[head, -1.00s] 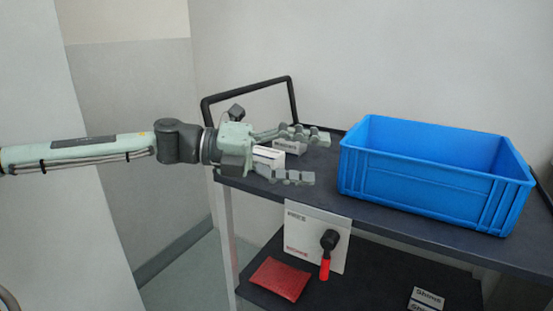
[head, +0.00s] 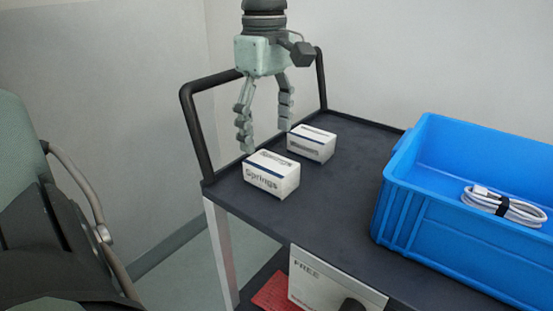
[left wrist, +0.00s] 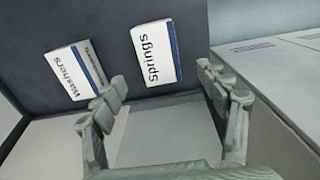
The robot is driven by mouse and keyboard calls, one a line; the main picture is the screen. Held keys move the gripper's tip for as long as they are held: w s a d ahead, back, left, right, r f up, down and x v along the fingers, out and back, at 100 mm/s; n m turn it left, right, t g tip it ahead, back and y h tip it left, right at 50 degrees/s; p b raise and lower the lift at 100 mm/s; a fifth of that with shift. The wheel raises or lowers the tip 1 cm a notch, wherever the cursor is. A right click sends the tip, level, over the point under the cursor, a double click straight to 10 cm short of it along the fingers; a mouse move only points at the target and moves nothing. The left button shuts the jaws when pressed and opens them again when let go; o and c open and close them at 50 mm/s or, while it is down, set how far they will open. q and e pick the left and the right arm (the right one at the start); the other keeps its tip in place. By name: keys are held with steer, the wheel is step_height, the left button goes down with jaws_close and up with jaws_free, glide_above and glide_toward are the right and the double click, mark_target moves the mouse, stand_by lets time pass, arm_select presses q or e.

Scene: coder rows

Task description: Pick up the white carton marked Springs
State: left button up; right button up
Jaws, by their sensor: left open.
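The white carton marked Springs (head: 271,176) stands on the dark cart top near its left front edge, with a blue stripe along its upper edge. In the left wrist view, it (left wrist: 152,55) shows with its name upward, between and beyond my fingertips. My left gripper (head: 266,139) points down with fingers spread, open and empty, above and slightly behind the carton. A second white carton (head: 311,144) stands just behind it; in the left wrist view it reads Washers (left wrist: 74,72). I cannot tell whether a fingertip touches either carton. My right gripper is not in view.
A blue crate (head: 400,205) with a coiled white cable (head: 503,207) stands at right on the cart. A black handle rail (head: 190,118) rises at the cart's left end. The top (head: 325,205) between cartons and crate is clear. A FREE card (head: 318,281) shows below.

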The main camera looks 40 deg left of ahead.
mark_target(268, 160)
arm_select(q)
steer(key=shift+a+f, duration=0.1)
steer(key=shift+f, duration=0.05)
step_height(268, 160, down, 7)
steer(key=shift+f, duration=0.2)
steer(key=c, duration=1.4)
